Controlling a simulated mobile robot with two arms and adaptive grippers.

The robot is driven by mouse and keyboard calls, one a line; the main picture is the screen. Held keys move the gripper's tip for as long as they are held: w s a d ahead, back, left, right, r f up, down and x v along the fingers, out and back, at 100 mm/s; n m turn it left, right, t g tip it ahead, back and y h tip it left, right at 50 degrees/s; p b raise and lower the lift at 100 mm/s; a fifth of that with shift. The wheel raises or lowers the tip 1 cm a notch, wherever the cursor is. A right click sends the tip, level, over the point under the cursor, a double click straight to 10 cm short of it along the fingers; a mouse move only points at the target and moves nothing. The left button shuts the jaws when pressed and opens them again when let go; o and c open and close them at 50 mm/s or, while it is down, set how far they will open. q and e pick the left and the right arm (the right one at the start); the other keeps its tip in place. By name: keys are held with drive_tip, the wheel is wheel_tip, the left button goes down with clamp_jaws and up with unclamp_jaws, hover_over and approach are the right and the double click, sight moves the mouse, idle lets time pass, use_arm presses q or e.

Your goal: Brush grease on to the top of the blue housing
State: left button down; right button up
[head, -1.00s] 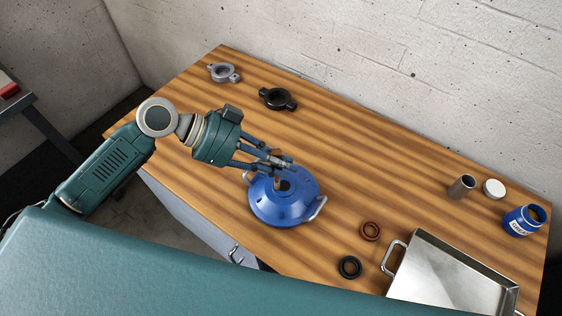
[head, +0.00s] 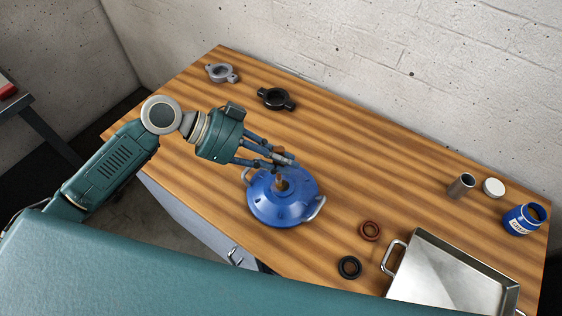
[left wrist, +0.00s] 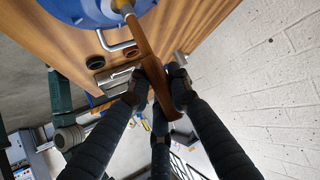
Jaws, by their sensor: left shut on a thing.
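The blue housing (head: 283,209) stands on the wooden table, with a metal handle on its side and a dark opening at the top. My left gripper (head: 279,160) is shut on a brush (left wrist: 148,55) with a brown wooden handle. The brush points down, and its tip is at the top of the housing; whether it touches cannot be told. In the left wrist view the housing (left wrist: 75,8) shows at the top edge. The blue grease jar (head: 520,221) stands open at the table's right end. My right gripper is not in view.
A white lid (head: 494,187) and a grey metal cup (head: 461,186) stand near the jar. A red-brown ring (head: 370,231), a black ring (head: 349,267) and a metal tray (head: 424,240) lie at the front right. Grey (head: 221,73) and black (head: 277,98) flanged parts lie at the back left.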

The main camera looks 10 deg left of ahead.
use_arm(q)
drive_tip(key=shift+w+d, duration=0.3)
drive_tip(key=shift+w, duration=0.45)
drive_tip(key=shift+w+d, duration=0.1)
drive_tip(key=shift+w, duration=0.05)
drive_tip(key=shift+s, duration=0.2)
drive_tip(key=shift+s+a, duration=0.3)
drive_tip(key=shift+s, duration=0.35)
drive_tip(key=shift+s+a, duration=0.3)
drive_tip(key=shift+s, duration=0.35)
drive_tip(key=shift+w, duration=0.15)
drive_tip(key=shift+w+d, duration=0.3)
drive_tip(key=shift+w, duration=0.4)
drive_tip(key=shift+w+d, duration=0.3)
drive_tip(key=shift+w, duration=0.35)
drive_tip(key=shift+s+a, duration=0.1)
drive_tip(key=shift+s, duration=0.05)
